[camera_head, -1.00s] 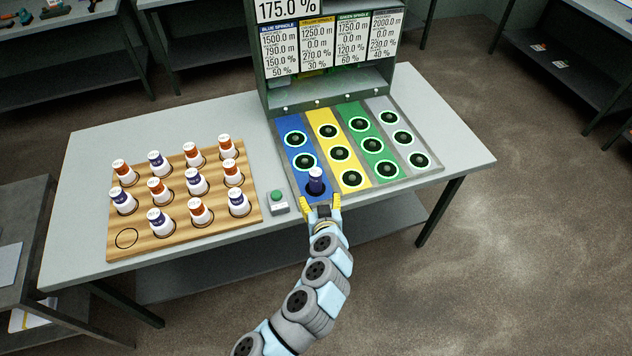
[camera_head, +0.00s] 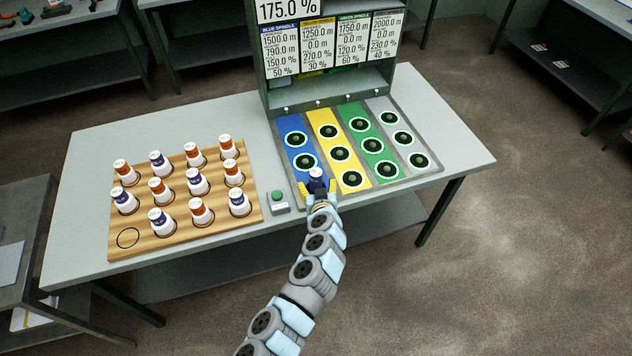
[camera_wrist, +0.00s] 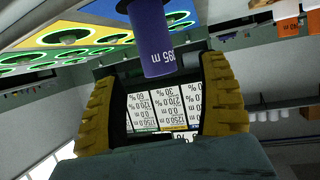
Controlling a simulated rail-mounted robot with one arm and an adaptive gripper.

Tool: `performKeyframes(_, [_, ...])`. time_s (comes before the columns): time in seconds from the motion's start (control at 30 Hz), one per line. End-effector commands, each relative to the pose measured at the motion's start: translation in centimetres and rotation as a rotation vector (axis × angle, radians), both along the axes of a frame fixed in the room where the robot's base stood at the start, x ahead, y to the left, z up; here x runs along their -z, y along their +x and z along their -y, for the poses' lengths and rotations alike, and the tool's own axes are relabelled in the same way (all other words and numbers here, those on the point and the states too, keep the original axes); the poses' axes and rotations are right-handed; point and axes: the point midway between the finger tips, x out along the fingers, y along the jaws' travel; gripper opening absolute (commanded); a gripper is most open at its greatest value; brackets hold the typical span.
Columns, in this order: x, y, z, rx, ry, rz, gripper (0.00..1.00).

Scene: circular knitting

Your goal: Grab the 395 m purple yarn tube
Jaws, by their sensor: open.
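The purple yarn tube (camera_head: 317,178) stands on the front position of the blue strip (camera_head: 288,127). In the wrist view the purple tube (camera_wrist: 153,42) shows "395 m" and hangs into view from the top, as that view is turned over. My gripper (camera_head: 318,188) is open, with its yellow fingers on either side of the tube. In the wrist view the gripper (camera_wrist: 160,72) shows clear gaps between both fingers and the tube. The tube's lower part is hidden by my gripper in the head view.
A wooden board (camera_head: 190,223) with several purple and orange tubes and one empty ring lies at left. A green button box (camera_head: 279,202) is just left of my gripper. Yellow, green and grey strips with ringed spindles lie to the right, below the display stand (camera_head: 385,78).

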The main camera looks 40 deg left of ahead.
Motion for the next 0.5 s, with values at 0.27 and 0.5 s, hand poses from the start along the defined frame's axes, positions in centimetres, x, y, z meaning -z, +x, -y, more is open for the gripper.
performKeyframes(0.27, [0.3,0.5,-0.5,-0.001,0.0,-0.001,0.75])
performKeyframes(0.5, [0.5,1.3,-1.1,-0.001,0.0,0.0,0.75])
